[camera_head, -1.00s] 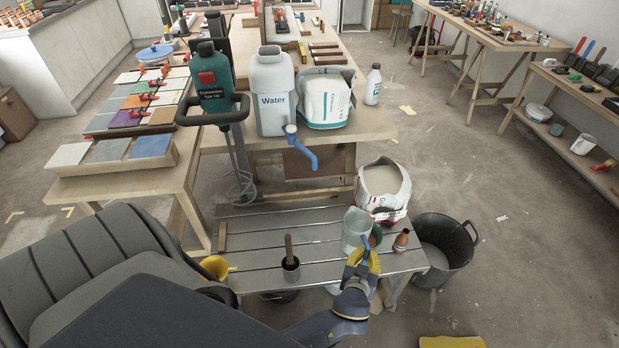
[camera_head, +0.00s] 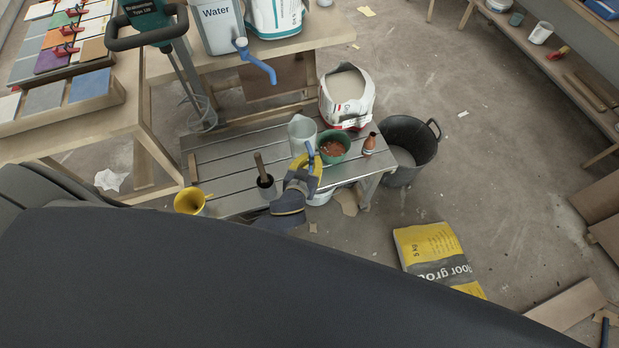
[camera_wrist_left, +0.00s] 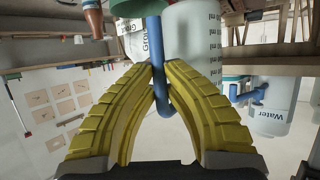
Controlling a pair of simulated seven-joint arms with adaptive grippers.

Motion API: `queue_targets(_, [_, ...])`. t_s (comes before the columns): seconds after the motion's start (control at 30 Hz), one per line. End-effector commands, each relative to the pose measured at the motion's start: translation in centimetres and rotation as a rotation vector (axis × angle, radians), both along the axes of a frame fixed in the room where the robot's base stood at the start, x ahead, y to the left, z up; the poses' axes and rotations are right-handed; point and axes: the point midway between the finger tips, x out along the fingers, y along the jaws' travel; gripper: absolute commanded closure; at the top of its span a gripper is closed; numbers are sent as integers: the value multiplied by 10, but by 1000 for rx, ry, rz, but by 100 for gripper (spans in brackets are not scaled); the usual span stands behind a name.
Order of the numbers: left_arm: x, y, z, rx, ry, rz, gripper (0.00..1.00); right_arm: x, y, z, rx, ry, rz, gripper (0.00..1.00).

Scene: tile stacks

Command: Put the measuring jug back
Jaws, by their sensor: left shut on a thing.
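The measuring jug (camera_head: 300,131) is translucent, with printed marks and a blue handle (camera_head: 310,152). It is at the back edge of the slatted metal bench (camera_head: 228,157), just left of a green bowl (camera_head: 333,147) with reddish contents. My left gripper (camera_head: 308,167) has yellow fingers closed around the jug's handle. In the left wrist view the fingertips (camera_wrist_left: 160,70) meet on the blue handle, and the jug (camera_wrist_left: 196,45) stands beyond them. I cannot tell whether the jug's base touches the bench. My right gripper is not in view.
A small terracotta bottle (camera_head: 369,144) stands right of the bowl. A dark pot with a stick (camera_head: 265,183) and a yellow cup (camera_head: 190,202) are to the left. An open bag (camera_head: 347,95) and black bucket (camera_head: 408,150) stand behind and right. A grout bag (camera_head: 437,258) lies on the floor.

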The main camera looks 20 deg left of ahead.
Motion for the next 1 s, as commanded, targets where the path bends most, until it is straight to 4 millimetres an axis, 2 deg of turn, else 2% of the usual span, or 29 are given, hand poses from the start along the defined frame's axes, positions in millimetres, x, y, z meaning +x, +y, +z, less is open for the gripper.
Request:
queue_targets(0.1, [0, 0, -28, 4, 2, -1, 100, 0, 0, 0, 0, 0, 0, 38])
queue_targets(0.33, [0, 0, -68, 3, 2, -2, 100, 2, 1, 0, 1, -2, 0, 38])
queue_targets(0.5, [1, 0, -82, 1, 0, 0, 100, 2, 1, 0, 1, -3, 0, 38])
queue_targets(0.73, [0, 0, -92, 2, 0, -1, 100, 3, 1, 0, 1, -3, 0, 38])
queue_targets(1.0, [1, 0, -116, 2, 0, -1, 100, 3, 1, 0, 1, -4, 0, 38])
